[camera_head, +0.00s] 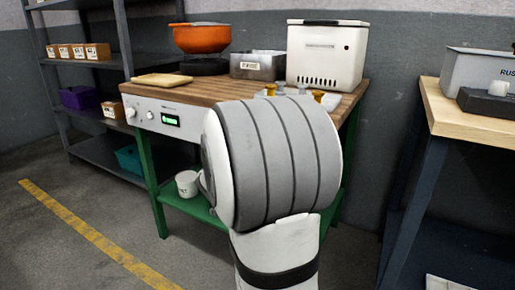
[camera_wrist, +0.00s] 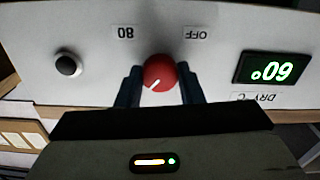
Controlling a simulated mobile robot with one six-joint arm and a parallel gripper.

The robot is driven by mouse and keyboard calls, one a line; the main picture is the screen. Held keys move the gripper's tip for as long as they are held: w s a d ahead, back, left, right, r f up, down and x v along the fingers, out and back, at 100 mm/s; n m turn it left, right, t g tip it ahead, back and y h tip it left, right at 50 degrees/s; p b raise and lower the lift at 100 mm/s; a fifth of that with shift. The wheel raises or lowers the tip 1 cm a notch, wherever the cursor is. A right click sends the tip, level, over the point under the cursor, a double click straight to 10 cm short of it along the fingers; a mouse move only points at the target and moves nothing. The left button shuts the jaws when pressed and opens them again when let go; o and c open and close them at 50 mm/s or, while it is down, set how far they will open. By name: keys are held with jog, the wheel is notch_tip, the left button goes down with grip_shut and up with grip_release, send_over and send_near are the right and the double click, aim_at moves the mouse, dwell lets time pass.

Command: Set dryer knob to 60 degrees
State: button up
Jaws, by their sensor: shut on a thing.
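The dryer knob (camera_wrist: 160,71) is a red round knob on a white panel, in the middle of the wrist view. Its white mark points to the lower left of the picture. Labels reading 80 and OFF appear upside down on either side of it. My gripper (camera_wrist: 159,76) is shut on the knob, with one dark finger at each side. The green display (camera_wrist: 269,69) on the right appears upside down and looks to read 60 degrees.
A dark knob (camera_wrist: 68,64) sits left of the red one in the wrist view. On the wooden bench (camera_head: 190,95) are an orange pot (camera_head: 202,38), a metal bin (camera_head: 257,66) and a white box (camera_head: 327,55). A second table (camera_head: 455,116) stands at right.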

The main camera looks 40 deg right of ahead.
jog(key=shift+s+d+r+m, duration=0.1)
jog(key=shift+s+d+m, duration=0.1)
jog(key=shift+m, duration=0.5)
jog(key=o, duration=1)
jog(key=shift+a, duration=0.1)
jog(key=shift+a, duration=0.1)
jog(key=p+v, duration=0.1)
jog(key=v, duration=0.6)
jog(key=shift+a, duration=0.3)
jog(key=shift+s+p, duration=0.1)
jog(key=shift+p, duration=0.2)
